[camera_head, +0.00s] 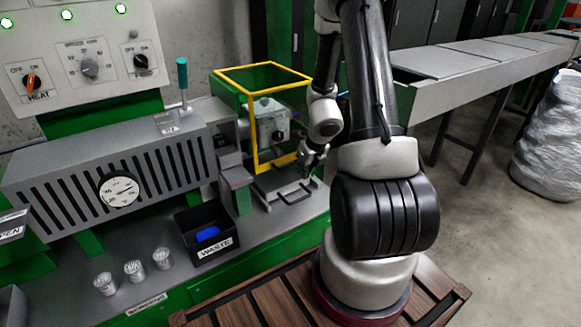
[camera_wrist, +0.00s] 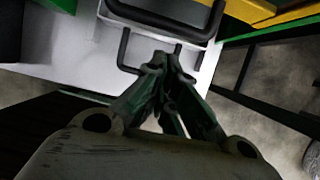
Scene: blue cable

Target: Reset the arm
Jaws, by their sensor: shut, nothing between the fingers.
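My gripper (camera_head: 312,163) is at the right side of the machine in the head view, in front of the yellow-framed guard (camera_head: 252,125). In the wrist view my gripper (camera_wrist: 168,65) has its fingertips together, with nothing between them. It is close to a black bar handle (camera_wrist: 122,50) on a light grey surface. The handle also shows in the head view (camera_head: 292,193), just below and left of the fingers. I cannot tell whether the fingertips touch it. A blue piece (camera_head: 207,234) lies in the black waste bin (camera_head: 192,248).
A grey slotted heater housing (camera_head: 120,165) with a dial gauge (camera_head: 119,190) stands left. Three small cups (camera_head: 134,270) of clear material stand on the front bench. A conveyor (camera_head: 470,62) runs off to the right, with a large wrapped sack (camera_head: 548,135) beside it.

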